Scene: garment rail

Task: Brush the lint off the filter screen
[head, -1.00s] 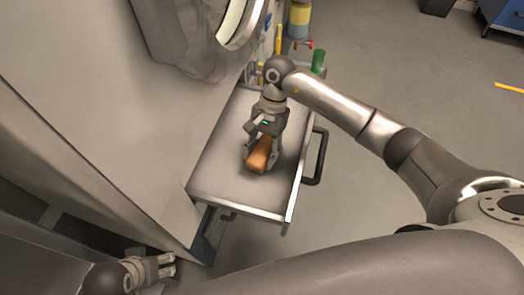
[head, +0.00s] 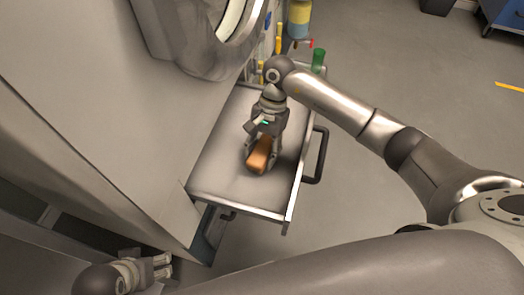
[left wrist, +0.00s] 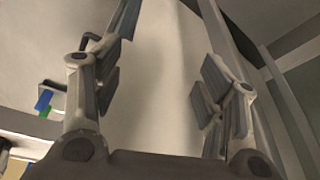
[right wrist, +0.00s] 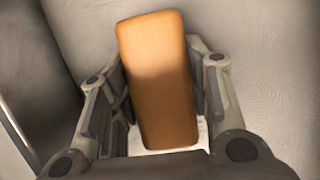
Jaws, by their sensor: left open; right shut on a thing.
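An orange-brown block-shaped thing, seemingly the brush (head: 259,157), is between the fingers of my right gripper (head: 261,155) above the grey tray-like surface. In the right wrist view the brush (right wrist: 158,80) fills the middle, with a finger against each side; its underside and any bristles are hidden. My left gripper (head: 165,266) is at the lower left of the head view, beside the large grey machine. It is open and empty, and its spread fingers show in the left wrist view (left wrist: 160,95). I cannot make out a separate filter screen or lint; the surface under the brush looks plain grey.
The grey cart (head: 225,190) has raised metal edges and a dark handle (head: 317,157) on its right. A large grey machine (head: 90,110) with a round opening stands at left. A green object (head: 318,60) and a yellow-blue container (head: 299,18) stand behind.

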